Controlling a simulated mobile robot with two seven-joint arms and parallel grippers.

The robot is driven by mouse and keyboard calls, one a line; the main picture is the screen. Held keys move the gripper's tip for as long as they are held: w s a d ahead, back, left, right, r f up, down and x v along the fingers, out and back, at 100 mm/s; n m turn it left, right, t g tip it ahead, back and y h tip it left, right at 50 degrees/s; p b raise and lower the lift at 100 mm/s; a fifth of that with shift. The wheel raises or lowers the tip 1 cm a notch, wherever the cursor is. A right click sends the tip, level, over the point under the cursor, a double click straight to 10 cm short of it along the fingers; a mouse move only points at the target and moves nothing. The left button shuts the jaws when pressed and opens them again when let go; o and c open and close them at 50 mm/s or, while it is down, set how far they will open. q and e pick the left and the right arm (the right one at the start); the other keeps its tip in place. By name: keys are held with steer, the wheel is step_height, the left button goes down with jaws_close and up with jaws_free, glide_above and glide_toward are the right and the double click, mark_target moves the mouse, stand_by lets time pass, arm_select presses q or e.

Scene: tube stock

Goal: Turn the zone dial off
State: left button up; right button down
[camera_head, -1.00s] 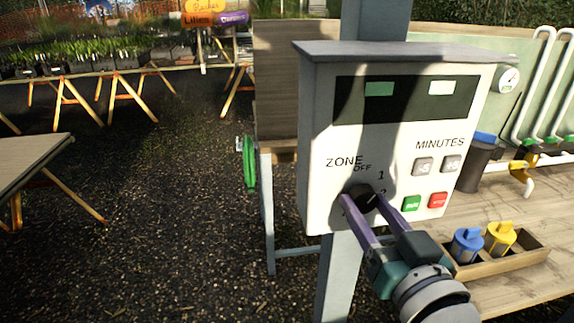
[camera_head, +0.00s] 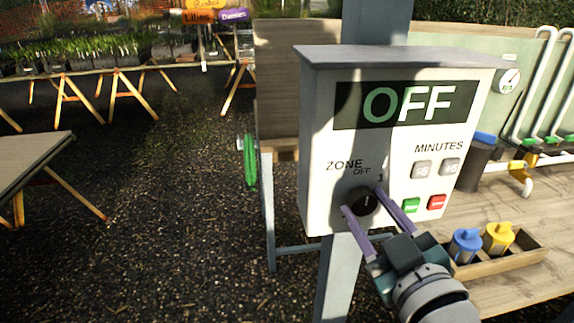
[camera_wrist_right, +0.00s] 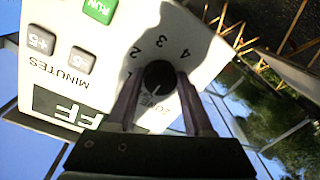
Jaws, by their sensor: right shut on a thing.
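The zone dial (camera_head: 363,203) is a round black knob on the front of a white control box (camera_head: 318,130). Its pale mark points up toward the word OFF. The box display (camera_head: 405,105) reads OFF in large letters. My right gripper (camera_head: 362,199) has its two purple fingers on either side of the dial, shut on it. In the right wrist view the dial (camera_wrist_right: 159,76) sits between the fingers, with its mark toward the ZONE lettering and the numbers on the far side. My left gripper is not in view.
Grey, green and red buttons (camera_head: 437,202) sit right of the dial. Below, a wooden tray (camera_head: 500,262) holds a blue and a yellow capped item on the bench. A grey post (camera_head: 340,280) carries the box. Open gravel lies to the left.

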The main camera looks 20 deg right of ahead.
stand_by(0.4)
steer(key=shift+c, duration=1.4)
jaws_free()
steer(key=s+a, duration=0.2)
steer(key=s, duration=0.7)
steer(key=shift+s+b, duration=0.3)
steer(key=shift+s, duration=0.1)
steer(key=shift+w+d, duration=0.1)
